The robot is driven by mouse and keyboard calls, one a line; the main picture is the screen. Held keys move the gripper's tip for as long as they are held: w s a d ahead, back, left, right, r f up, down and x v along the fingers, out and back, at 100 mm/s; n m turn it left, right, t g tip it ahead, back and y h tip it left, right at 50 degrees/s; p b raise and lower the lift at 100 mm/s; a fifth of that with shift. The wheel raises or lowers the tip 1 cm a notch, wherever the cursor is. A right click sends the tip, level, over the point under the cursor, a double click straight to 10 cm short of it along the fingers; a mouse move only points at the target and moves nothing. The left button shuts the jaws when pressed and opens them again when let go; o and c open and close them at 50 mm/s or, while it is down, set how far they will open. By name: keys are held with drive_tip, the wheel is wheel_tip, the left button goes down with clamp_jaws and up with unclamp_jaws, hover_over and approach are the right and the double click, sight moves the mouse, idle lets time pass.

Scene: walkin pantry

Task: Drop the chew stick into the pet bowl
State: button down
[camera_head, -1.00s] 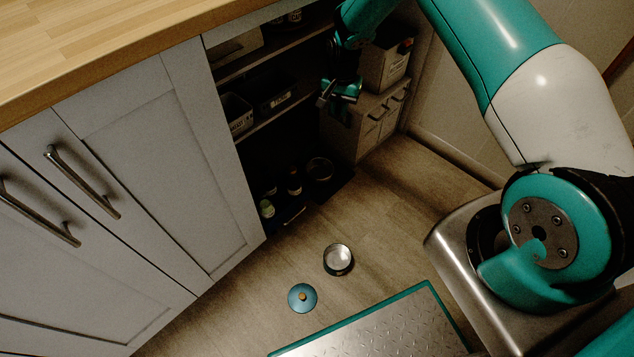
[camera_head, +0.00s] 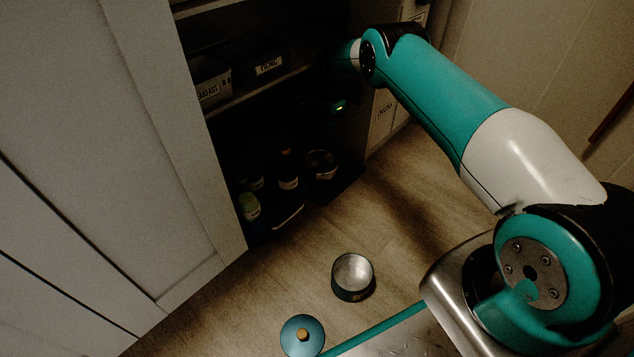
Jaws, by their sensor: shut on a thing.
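A round metal bowl (camera_head: 352,272) with a dark outer wall and a small tag stands upright on the floor in front of the open cupboard; it looks like the pet bowl. A similar bowl (camera_head: 320,162) sits inside the cupboard, low down. My gripper (camera_head: 337,107) is inside the dark cupboard, above and slightly behind that inner bowl, well away from the floor bowl.
A blue lid (camera_head: 303,337) with a wooden knob lies on the floor near the bowl. Several bottles and jars (camera_head: 288,180) stand low in the cupboard. Labelled bins (camera_head: 268,75) fill the shelf above. A grey door (camera_head: 150,150) bounds the left. Floor right of the bowl is clear.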

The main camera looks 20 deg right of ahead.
wheel_tip(320, 180, down, 11)
drive_tip(key=w+m+b, duration=0.1)
drive_tip(key=b, duration=0.6)
drive_tip(key=shift+w+d, duration=0.35)
drive_tip(key=shift+w, duration=0.05)
drive_tip(key=shift+r, duration=0.15)
drive_tip(key=c, duration=1)
unclamp_jaws()
drive_tip(key=shift+c, duration=0.2)
wheel_tip(320, 180, up, 17)
drive_tip(key=p, duration=1)
drive_tip(key=shift+r, duration=0.2)
